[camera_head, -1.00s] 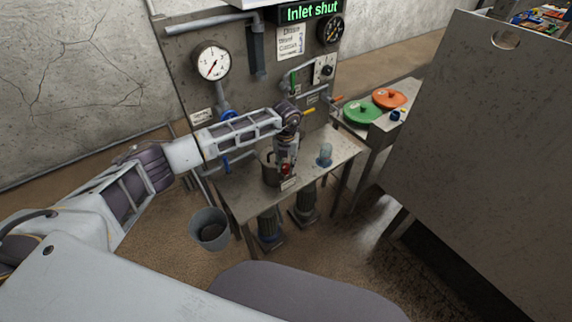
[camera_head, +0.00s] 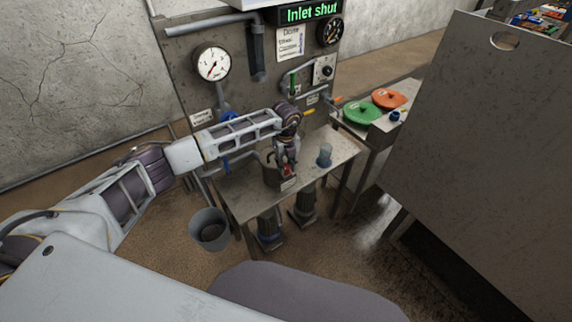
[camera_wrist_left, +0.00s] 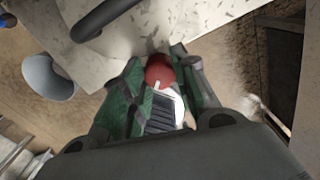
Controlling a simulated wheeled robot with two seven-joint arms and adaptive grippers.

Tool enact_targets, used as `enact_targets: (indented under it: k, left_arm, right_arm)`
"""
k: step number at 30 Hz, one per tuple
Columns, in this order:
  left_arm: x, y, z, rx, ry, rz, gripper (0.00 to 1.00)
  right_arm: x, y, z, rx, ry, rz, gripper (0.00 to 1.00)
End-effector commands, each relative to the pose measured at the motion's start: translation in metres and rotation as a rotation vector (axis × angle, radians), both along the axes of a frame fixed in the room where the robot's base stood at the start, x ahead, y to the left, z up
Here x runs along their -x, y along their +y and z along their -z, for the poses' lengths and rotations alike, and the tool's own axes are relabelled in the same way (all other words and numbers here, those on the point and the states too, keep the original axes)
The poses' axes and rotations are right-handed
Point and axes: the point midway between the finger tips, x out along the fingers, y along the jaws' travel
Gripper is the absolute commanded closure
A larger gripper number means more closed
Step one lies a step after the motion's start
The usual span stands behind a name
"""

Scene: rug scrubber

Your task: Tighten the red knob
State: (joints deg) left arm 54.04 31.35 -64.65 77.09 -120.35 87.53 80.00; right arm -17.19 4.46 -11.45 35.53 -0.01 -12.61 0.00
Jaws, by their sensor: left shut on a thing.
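The red knob (camera_head: 286,170) shows as a small red spot on the front of a metal fixture on the bench (camera_head: 232,196). In the left wrist view the round red knob (camera_wrist_left: 159,72) sits between the green-sided fingers, with a white mark beside it. My left gripper (camera_head: 286,164) reaches down from above and is shut on the knob; its fingers hide part of it. My right gripper is in neither view.
A grey bucket (camera_head: 209,229) stands on the floor left of the bench. A blue jar (camera_head: 324,154) stands right of the gripper. A panel with a white gauge (camera_head: 211,63) and an "Inlet shut" sign (camera_head: 312,12) rises behind. A large grey board (camera_head: 470,140) blocks the right.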

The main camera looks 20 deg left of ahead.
Motion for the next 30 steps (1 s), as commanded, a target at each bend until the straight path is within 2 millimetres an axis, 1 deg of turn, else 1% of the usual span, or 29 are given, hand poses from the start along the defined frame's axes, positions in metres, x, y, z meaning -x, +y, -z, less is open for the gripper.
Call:
enact_targets:
  k: [15,16,21,30]
  left_arm:
    - [-0.0007,-0.0003,-0.0009,0.001,-0.002,-0.023,0.95]
    - [-0.0007,-0.0003,-0.0009,0.001,-0.002,-0.023,0.69]
    - [-0.0004,-0.0003,-0.0006,0.001,-0.001,-0.022,0.49]
    - [-0.0001,-0.0003,-0.0004,0.001,-0.001,-0.022,0.49]
  right_arm:
    - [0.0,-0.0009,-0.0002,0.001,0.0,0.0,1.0]
    - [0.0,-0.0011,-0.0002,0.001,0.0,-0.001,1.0]
    - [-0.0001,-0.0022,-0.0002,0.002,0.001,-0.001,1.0]
    - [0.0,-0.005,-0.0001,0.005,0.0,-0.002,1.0]
